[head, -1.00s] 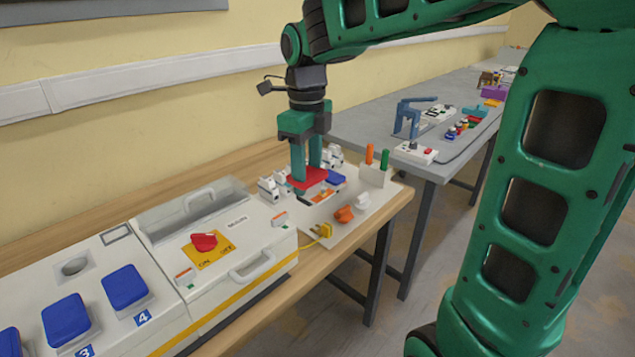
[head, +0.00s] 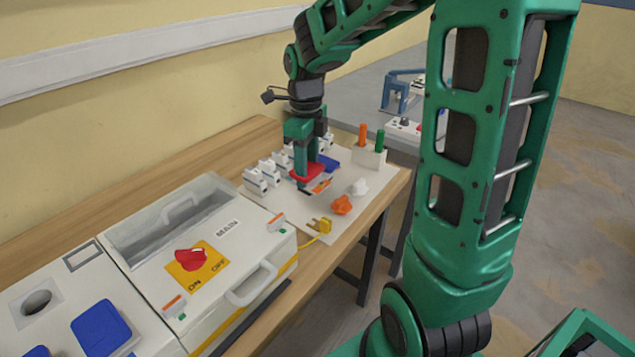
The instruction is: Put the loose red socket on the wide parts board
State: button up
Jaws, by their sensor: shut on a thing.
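My gripper (head: 306,160) points straight down and is shut on the red socket (head: 306,174). It holds the socket over the white parts board (head: 297,213), close above or touching it; I cannot tell which. A blue socket (head: 328,162) lies just behind and to the right of the red one. A small dark, white and orange tool (head: 317,188) lies right in front of it. The fingers hide part of the board behind the red socket.
White switch modules (head: 265,173) line the board's back left. An orange knob (head: 341,205), a white knob (head: 359,187) and a yellow plug (head: 321,226) lie at the front. A holder (head: 369,157) stands right. The machine box (head: 200,240) stands left.

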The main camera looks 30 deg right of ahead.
jog(key=shift+w+d+f, duration=0.1)
jog(key=shift+d+f, duration=0.6)
jog(key=shift+f, duration=0.4)
jog(key=shift+w+d+f, duration=0.15)
jog(key=shift+d+f, duration=0.5)
jog(key=shift+f, duration=0.4)
jog(key=shift+w+d+f, duration=0.1)
jog(key=shift+d+f, duration=0.6)
jog(key=shift+f, duration=0.4)
jog(key=shift+f, duration=0.15)
jog(key=o, duration=1.1)
jog(key=shift+o, duration=0.2)
notch_tip(320, 180, up, 12)
